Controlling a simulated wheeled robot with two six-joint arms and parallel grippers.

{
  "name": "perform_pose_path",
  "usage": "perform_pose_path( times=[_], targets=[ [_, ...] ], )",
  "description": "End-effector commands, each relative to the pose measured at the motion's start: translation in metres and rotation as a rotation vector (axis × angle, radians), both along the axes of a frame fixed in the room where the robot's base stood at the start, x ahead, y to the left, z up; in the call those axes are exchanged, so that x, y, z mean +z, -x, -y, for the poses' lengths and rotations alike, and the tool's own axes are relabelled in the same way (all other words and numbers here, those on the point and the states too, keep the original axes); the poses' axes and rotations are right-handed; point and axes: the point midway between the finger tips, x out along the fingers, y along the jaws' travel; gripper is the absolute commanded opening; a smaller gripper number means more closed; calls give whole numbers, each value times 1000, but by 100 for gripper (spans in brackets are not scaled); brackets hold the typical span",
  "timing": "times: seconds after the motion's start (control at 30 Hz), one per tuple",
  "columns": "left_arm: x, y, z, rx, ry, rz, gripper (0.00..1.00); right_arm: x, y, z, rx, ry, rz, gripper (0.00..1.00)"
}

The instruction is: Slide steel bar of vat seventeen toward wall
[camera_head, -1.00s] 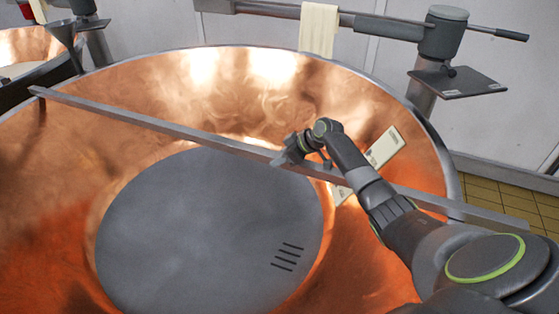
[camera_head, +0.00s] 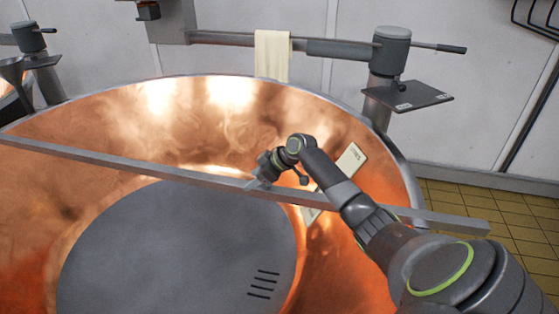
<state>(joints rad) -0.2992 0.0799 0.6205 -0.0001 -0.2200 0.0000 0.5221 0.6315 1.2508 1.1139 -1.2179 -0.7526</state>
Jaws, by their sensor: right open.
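The steel bar (camera_head: 130,163) is a long grey bar lying across the copper vat (camera_head: 330,104). Its left end is at the picture's left edge and its right end extends past the vat's right rim. My right gripper (camera_head: 260,182) is at the bar right of the vat's middle, with its fingers open beside or around it; I cannot tell whether they touch it. My right forearm hides part of the bar. My left gripper is not in view.
A pale cloth (camera_head: 272,54) hangs on a horizontal arm behind the vat, near the white wall (camera_head: 440,120). A grey post (camera_head: 390,52) with a small dark shelf (camera_head: 408,96) stands at the back right. A white label plate (camera_head: 350,160) shows behind my right arm. Tiled floor is at right.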

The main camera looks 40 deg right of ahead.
Motion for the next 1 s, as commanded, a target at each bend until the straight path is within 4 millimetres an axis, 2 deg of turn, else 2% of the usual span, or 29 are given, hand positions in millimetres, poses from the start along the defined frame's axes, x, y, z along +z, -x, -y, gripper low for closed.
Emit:
perform_pose_path(
  times=[0.3,0.5,0.7,1.0],
  targets=[
    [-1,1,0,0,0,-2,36,53,43,34,1,8,0,55],
    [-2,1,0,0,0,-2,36,77,62,50,-1,6,0,55],
    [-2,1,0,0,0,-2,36,90,71,57,-1,3,0,55],
    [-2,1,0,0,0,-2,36,93,73,58,-1,2,0,55]
  ],
)
